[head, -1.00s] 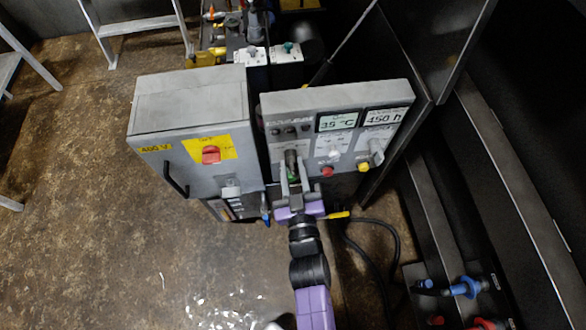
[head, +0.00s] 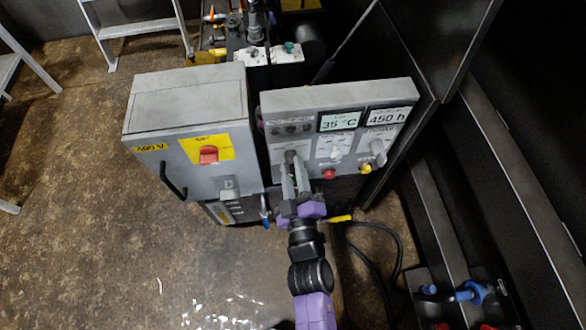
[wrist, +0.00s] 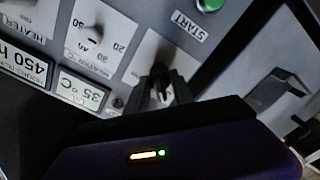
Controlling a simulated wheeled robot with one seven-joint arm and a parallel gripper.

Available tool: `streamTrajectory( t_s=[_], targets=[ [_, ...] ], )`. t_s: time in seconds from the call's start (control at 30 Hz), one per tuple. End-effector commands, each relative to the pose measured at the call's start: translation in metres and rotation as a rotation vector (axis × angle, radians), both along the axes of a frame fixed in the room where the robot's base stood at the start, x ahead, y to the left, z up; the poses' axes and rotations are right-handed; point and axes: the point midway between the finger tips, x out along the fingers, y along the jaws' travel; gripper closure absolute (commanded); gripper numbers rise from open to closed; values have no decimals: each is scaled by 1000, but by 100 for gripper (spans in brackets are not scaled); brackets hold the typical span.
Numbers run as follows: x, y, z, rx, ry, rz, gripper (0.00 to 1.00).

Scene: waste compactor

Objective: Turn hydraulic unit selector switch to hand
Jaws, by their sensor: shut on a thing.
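The grey control panel (head: 275,107) faces me with a row of knobs below its displays. My gripper (head: 291,158) is at the leftmost knob, and its body hangs below the panel's lower edge. In the wrist view my gripper (wrist: 161,82) has its fingers closed around a dark switch knob (wrist: 160,72), probably the hydraulic unit selector switch. The fingers cover much of the knob. I cannot read its label or tell which position it points to. A green button (wrist: 208,4) marked START is beside it in the wrist view.
A middle dial (head: 337,153), a right-hand knob (head: 378,147), a red button (head: 328,174) and a yellow button (head: 365,168) share the panel. A grey cabinet (head: 190,105) with a red switch stands close on the left. Black cables hang below. The floor on the left is open.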

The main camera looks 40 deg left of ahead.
Motion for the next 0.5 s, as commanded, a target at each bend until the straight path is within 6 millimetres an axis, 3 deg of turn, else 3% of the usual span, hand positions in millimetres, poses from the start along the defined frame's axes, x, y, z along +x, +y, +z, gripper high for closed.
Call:
streamTrajectory(
  t_s=[0.4, 0.43, 0.5],
  targets=[
    [-1, 0, -1, -8, -5, 0, 100],
    [-1, 0, -2, -8, -5, 0, 69],
    [-1, 0, -1, -7, -5, 1, 66]
  ],
)
